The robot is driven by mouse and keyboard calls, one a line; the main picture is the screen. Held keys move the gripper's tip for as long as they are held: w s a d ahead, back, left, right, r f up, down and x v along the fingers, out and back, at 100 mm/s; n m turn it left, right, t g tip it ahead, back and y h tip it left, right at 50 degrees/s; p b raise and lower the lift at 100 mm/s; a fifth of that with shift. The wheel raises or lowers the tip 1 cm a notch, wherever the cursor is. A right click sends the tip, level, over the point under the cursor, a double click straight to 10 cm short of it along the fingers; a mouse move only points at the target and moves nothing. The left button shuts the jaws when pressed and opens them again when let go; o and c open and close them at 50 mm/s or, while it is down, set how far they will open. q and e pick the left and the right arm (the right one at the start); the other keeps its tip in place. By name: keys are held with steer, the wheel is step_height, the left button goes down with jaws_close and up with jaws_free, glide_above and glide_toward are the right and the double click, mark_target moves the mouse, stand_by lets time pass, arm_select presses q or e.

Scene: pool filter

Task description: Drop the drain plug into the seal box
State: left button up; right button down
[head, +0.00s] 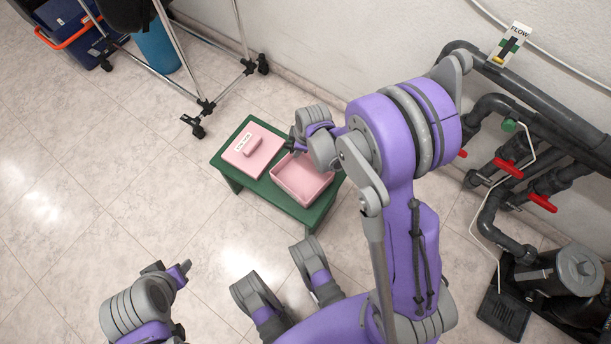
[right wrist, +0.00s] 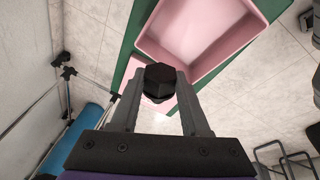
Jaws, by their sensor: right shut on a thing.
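The open pink seal box (head: 303,190) sits on a low green stand (head: 226,160), with its floor bare; it also shows in the right wrist view (right wrist: 190,75). A pink lid (head: 264,156) with a handle and a label lies to its left on the stand. My right gripper (head: 294,143) is over the stand, near the back edge of the box. It is shut on the black drain plug (right wrist: 160,78), which has a hexagonal head. In the right wrist view the plug overlaps the near corner of the box. My left gripper (head: 180,272) is low at the left, over the floor; its jaw gap is unclear.
A wheeled metal frame (head: 205,104) and a blue cylinder (head: 157,47) stand behind to the left. Dark pipes with red valve handles (head: 508,166) and a pump (head: 565,275) are at the right. The floor left of the stand is clear.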

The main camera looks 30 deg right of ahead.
steer(key=s+f+n+b, duration=0.1)
steer(key=f, duration=0.2)
steer(key=s+d+f+n+b, duration=0.1)
steer(key=f, duration=0.1)
steer(key=s+f+n+y+b, duration=0.1)
steer(key=f, duration=0.2)
steer(key=shift+s+d+f+n, duration=0.35)
steer(key=shift+d+n, duration=0.05)
arm_select(q)
step_height(320, 180, down, 3)
steer(key=shift+w+r, duration=0.15)
arm_select(e)
steer(key=shift+c, duration=1.5)
jaws_free()
arm_select(q)
steer(key=p+v, duration=0.1)
steer(key=v, duration=0.1)
steer(key=w+p+v, duration=0.1)
steer(key=p+v, duration=0.1)
steer(key=shift+r+p, duration=0.15)
steer(key=shift+p, duration=0.15)
arm_select(e)
steer(key=v, duration=1.1)
steer(key=shift+w, duration=0.15)
